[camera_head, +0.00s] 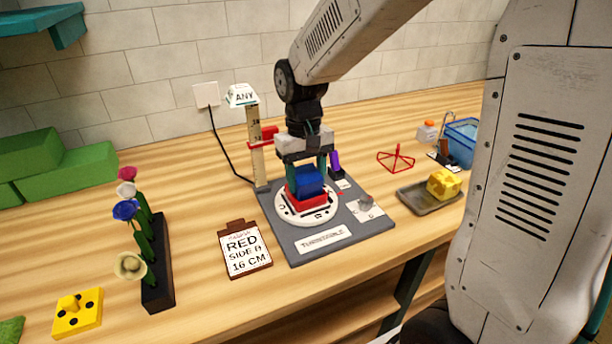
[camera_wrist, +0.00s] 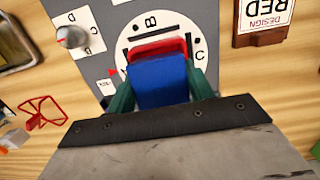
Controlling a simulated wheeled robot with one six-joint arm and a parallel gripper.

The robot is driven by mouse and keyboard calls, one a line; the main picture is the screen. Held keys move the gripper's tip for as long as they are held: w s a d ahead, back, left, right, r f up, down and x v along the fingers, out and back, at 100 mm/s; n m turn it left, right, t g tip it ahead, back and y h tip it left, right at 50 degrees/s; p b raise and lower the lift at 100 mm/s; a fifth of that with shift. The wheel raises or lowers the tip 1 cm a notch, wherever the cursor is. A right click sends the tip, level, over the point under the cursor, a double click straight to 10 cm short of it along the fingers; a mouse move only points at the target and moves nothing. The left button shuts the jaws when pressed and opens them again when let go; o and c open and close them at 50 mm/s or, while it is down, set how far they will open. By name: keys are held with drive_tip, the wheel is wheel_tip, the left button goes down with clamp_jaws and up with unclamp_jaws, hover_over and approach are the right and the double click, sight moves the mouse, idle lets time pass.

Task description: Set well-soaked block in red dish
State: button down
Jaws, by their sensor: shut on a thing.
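My gripper (camera_head: 306,176) points down over the turntable (camera_head: 335,238), its green fingers closed on the sides of a blue block (camera_head: 311,182). The red dish (camera_head: 306,203) is on the turntable's white disc, directly under the block. I cannot tell whether the block rests in it or hangs just above it. In the wrist view the blue block (camera_wrist: 158,82) sits between the fingers (camera_wrist: 160,92) and covers most of the red dish (camera_wrist: 158,47). Only the dish's far edge shows there.
A marked post (camera_head: 255,150) with a red slider stands behind the turntable. A card (camera_head: 244,250) reads RED, SIDE A, 16 CM. A flower rack (camera_head: 157,270) is at left. A yellow block (camera_head: 444,183) lies on a tray (camera_head: 415,203) at right, near a red frame (camera_head: 396,160) and blue bin (camera_head: 468,131).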

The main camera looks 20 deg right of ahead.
drive_tip(key=shift+s+f, duration=0.4)
drive_tip(key=shift+f, duration=0.2)
idle(0.3)
drive_tip(key=c, duration=0.5)
unclamp_jaws()
drive_tip(key=shift+c, duration=0.6)
drive_tip(key=shift+r, duration=0.1)
drive_tip(key=shift+o, duration=1)
drive_tip(key=shift+w+d+r, duration=0.15)
drive_tip(key=shift+r, duration=3.4)
